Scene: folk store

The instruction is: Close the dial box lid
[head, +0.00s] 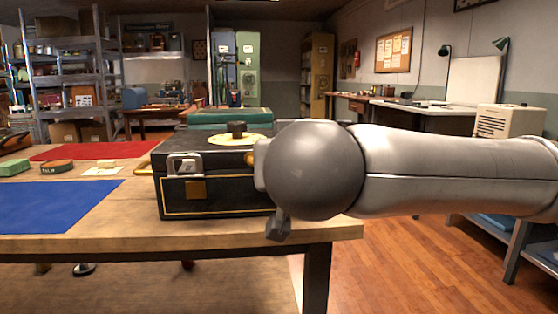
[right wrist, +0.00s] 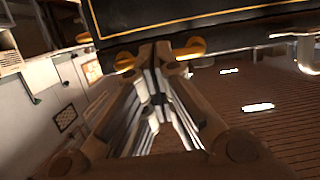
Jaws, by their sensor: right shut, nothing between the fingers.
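The dial box (head: 215,197) is black with gold trim and stands near the front edge of the wooden table. Its lid (head: 180,148) lies about level over the body, with a yellow disc and dark knob (head: 236,130) on top; I cannot tell whether it is fully seated. A metal latch (head: 184,164) shows at its front left. My right arm hides the box's right side. My right gripper (right wrist: 160,52) is shut and empty, its fingertips close to the box's gold-trimmed edge in the right wrist view; contact is unclear. My left gripper is not in view.
On the wooden table (head: 120,230) lie a blue mat (head: 50,205), a red mat (head: 100,150), a green block (head: 14,167) and a round tin (head: 57,166). A green case (head: 225,117) is behind the box. Floor is open at the right.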

